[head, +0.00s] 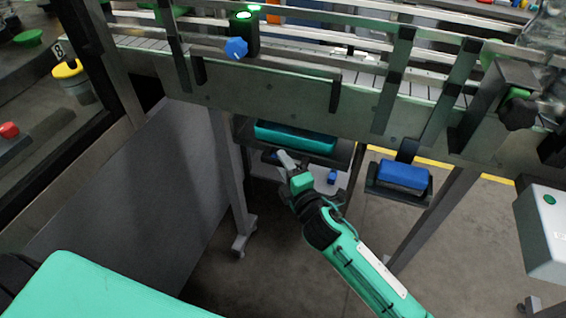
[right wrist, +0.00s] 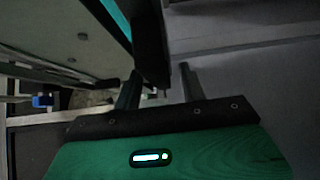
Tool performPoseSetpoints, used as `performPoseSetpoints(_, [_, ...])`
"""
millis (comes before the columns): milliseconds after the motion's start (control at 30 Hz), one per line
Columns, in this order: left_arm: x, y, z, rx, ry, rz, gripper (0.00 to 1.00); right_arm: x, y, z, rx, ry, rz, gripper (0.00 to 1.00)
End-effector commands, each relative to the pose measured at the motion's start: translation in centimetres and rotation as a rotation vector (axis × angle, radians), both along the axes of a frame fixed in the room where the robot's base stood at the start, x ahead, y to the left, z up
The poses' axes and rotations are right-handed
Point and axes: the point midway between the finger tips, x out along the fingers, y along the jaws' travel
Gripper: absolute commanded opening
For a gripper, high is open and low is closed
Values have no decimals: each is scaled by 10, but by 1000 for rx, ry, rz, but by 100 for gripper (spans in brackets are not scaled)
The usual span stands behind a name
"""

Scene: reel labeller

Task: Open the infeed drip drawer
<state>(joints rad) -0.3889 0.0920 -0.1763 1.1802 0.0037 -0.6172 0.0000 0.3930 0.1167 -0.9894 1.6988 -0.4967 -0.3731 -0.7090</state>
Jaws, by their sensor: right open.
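A drawer-like unit with a teal front (head: 295,137) and a dark tray edge hangs under the conveyor in the head view. A smaller dark holder with a blue block (head: 403,176) hangs further right. I cannot tell from labels which is the infeed drip drawer. My right gripper (head: 284,160) is just below the teal unit. In the right wrist view, the open fingers (right wrist: 159,86) stand apart, with a dark bar (right wrist: 151,45) beyond and between them. Whether they touch it I cannot tell. My left gripper is out of view.
The conveyor (head: 300,95) runs across above, with grey uprights. A table leg (head: 232,185) stands left of my right arm. A small blue object (head: 332,177) is by the gripper. A white box (head: 545,230) is at the right. Floor is free below.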

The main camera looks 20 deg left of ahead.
Motion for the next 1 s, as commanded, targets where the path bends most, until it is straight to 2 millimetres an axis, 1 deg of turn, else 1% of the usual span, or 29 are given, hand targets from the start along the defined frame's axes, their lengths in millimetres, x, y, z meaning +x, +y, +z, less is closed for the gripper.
performPoseSetpoints(167, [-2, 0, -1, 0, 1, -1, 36, 7, 7, 0, 0, 0, 0, 42])
performPoseSetpoints(433, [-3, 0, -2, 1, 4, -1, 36, 7, 7, 0, 0, 0, 0, 42])
performPoseSetpoints(567, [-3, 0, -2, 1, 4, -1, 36, 7, 7, 0, 1, 1, 0, 16])
performPoseSetpoints(600, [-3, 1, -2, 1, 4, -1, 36, 7, 7, 0, 1, 1, 0, 8])
performPoseSetpoints(633, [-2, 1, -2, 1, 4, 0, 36, 7, 7, 0, 1, 1, 0, 3])
performPoseSetpoints(667, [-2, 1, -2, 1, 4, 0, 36, 7, 7, 0, 1, 1, 0, 0])
performPoseSetpoints(867, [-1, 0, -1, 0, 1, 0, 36, 6, 7, -1, 0, 1, 0, 0])
performPoseSetpoints(1000, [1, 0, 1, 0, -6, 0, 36, -2, 7, 0, 1, 4, 1, 0])
